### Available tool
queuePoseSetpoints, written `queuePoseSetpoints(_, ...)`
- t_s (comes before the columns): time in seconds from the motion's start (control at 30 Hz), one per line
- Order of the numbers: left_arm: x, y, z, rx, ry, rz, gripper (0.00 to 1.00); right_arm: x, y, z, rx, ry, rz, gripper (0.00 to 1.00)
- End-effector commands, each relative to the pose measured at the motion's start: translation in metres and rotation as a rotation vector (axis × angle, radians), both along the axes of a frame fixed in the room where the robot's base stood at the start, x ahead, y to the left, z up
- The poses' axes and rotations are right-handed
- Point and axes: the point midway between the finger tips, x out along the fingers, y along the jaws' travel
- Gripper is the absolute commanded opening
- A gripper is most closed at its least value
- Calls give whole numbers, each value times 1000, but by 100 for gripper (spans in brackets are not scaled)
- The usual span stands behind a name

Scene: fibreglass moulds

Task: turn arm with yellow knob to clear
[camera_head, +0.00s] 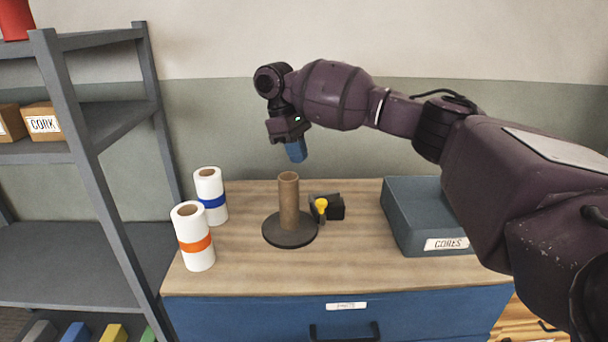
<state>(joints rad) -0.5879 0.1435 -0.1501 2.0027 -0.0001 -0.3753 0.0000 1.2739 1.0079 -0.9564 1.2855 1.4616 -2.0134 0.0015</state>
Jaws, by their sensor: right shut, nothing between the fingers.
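The yellow knob (321,204) sits on a small black arm (332,208) on the wooden bench top, just right of a brown cardboard tube. The tube (289,200) stands upright on a round dark base (290,232). My right gripper (296,152) points down above the tube, its blue fingers together with nothing between them. It is apart from the knob and the tube. My left gripper does not show.
Two white rolls stand at the bench's left, one with a blue band (213,202) and one with an orange band (195,244). A grey box labelled CORES (410,228) stands at the right. A grey shelf (85,140) rises at the left.

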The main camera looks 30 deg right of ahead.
Motion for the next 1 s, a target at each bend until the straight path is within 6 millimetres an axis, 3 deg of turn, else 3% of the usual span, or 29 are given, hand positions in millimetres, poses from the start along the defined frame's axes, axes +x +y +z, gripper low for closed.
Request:
queuePoseSetpoints(0.17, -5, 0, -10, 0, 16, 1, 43, -6, -4, -28, 0, 5, 1, 0)
queuePoseSetpoints(0.5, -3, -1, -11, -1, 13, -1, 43, -20, -12, -74, 0, 0, 2, 0)
queuePoseSetpoints(0.7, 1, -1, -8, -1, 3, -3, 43, -25, -15, -88, -1, -2, 2, 0)
queuePoseSetpoints(1.0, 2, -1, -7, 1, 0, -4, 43, -25, -15, -91, 0, -2, 3, 0)
